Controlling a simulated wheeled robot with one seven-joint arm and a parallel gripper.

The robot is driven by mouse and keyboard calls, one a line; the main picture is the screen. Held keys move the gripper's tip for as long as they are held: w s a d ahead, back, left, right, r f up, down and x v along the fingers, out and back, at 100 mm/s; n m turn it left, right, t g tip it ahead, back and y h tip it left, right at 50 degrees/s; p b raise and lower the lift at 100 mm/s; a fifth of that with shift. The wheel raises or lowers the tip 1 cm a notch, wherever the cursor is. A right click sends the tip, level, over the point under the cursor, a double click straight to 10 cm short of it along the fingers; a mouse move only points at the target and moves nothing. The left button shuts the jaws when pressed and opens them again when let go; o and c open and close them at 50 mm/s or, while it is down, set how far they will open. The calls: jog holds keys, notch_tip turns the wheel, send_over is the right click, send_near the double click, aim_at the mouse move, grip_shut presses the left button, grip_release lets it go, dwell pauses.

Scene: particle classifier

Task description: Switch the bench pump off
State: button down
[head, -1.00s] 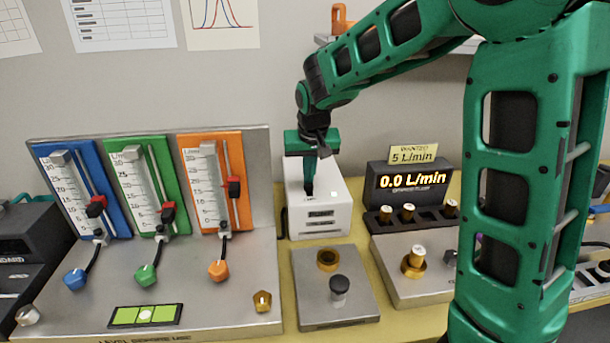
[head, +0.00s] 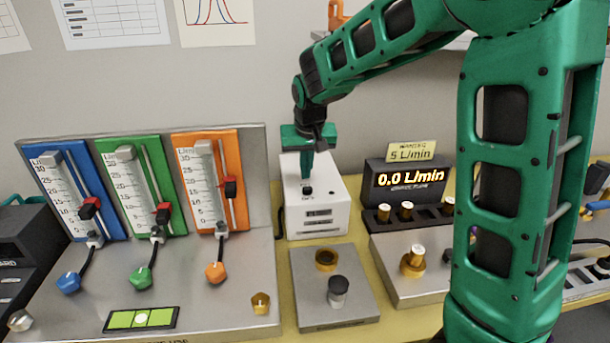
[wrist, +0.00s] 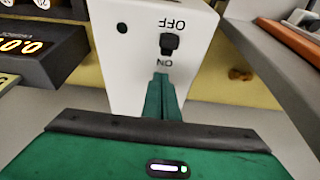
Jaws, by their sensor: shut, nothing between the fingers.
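The bench pump (head: 316,214) is a white box behind the small grey plate in the head view. Its black switch (head: 308,190) is on the top face. In the wrist view the switch (wrist: 169,43) sits between the upside-down words OFF and ON, its knob towards OFF. A small round lamp (wrist: 122,28) beside it is dark. My green gripper (wrist: 161,78) is shut and empty, its fingertips over the ON side, apart from the switch. In the head view my gripper (head: 307,178) points down just behind the switch.
A flowmeter panel (head: 262,200) with blue, green and orange meters stands left of the pump. A display (head: 410,180) reading 0.0 L/min stands to the right. A grey plate (head: 310,300) with a black-topped knob lies in front. The wall is close behind.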

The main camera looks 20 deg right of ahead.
jog(key=v, duration=1)
jog(key=shift+a+f, duration=0.1)
